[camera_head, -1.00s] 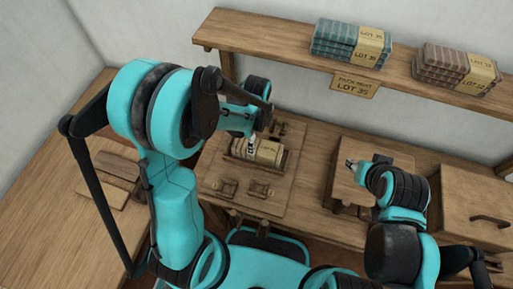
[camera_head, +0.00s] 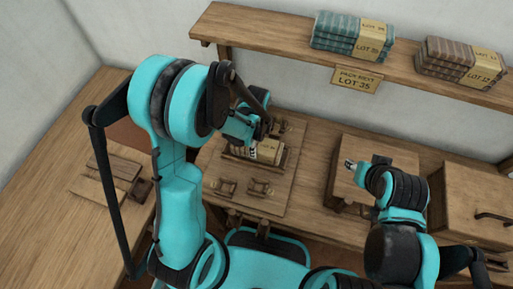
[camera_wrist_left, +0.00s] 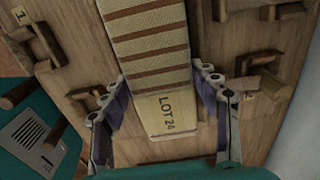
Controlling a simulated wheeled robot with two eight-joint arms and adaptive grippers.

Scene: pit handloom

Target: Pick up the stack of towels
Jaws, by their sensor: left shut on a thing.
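A stack of towels with brown and cream stripes (camera_wrist_left: 150,48) and a cream band reading LOT 24 (camera_wrist_left: 165,112) lies on a wooden board. In the head view the stack (camera_head: 268,152) is partly covered by my left arm. My left gripper (camera_wrist_left: 165,100) has one finger on each side of the banded end and is shut on it. My right gripper (camera_head: 350,165) is over the small wooden block at the right; its jaw opening is too small to read.
A wall shelf (camera_head: 280,35) holds a green stack marked LOT 35 (camera_head: 350,36) and a brownish stack (camera_head: 458,62). A sign (camera_head: 356,80) reads PACK NEXT LOT 35. Wooden pegs and fittings (camera_wrist_left: 272,82) stand around the board. A wooden box (camera_head: 475,200) is at the right.

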